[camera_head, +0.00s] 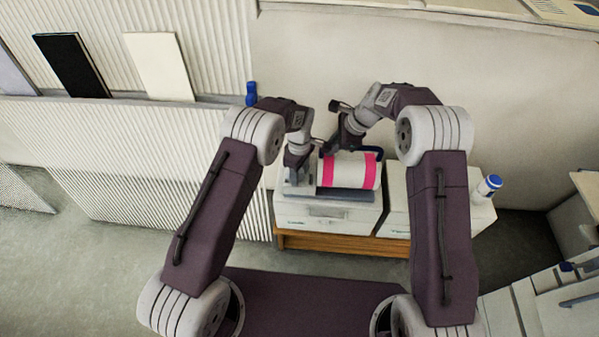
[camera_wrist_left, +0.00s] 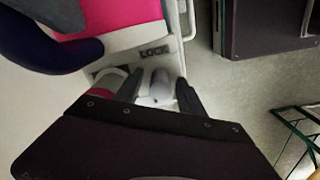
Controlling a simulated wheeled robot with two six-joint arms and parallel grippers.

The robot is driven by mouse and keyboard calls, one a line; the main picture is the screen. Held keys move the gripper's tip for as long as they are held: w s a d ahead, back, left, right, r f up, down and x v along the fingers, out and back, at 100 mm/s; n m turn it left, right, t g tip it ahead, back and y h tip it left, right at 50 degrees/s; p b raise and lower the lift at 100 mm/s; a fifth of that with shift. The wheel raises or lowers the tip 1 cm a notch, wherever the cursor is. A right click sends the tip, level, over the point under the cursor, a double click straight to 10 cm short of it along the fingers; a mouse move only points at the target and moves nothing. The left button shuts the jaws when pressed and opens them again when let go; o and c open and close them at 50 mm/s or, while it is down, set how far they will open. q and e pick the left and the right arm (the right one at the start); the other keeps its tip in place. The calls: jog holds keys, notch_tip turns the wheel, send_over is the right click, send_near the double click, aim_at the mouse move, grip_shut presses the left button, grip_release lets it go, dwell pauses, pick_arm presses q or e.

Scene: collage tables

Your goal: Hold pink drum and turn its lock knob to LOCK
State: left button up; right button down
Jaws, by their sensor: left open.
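The pink drum (camera_head: 348,171), white with pink bands, lies on a grey stand on a white cabinet. Its pink surface (camera_wrist_left: 115,14) also shows at the top of the left wrist view. A LOCK label (camera_wrist_left: 154,52) is on the pale end plate. In the head view, my left gripper (camera_head: 297,181) is at the drum's left end. My right gripper (camera_head: 329,149) is at the drum's upper left; its jaws are unclear.
A dark blue curved bar (camera_wrist_left: 40,36) passes near the drum in the left wrist view. A white bottle with a blue cap (camera_head: 489,185) stands on the right cabinet (camera_head: 395,204). Ribbed panels stand at the left, and a wall rises behind the drum.

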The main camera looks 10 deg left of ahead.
pick_arm(q)
grip_shut()
jog(key=m, duration=0.4)
jog(key=shift+w+r+m, duration=0.1)
jog(key=shift+m, duration=0.3)
pick_arm(e)
jog(key=shift+s, duration=0.1)
pick_arm(q)
jog(key=m, duration=0.4)
jog(key=shift+d+m, duration=0.1)
jog(key=shift+m, duration=0.2)
jog(key=m, duration=0.5)
jog(key=shift+d+m, duration=0.2)
jog(key=shift+m, duration=1.6)
pick_arm(e)
jog(key=shift+s+a, duration=0.1)
jog(key=shift+a, duration=0.1)
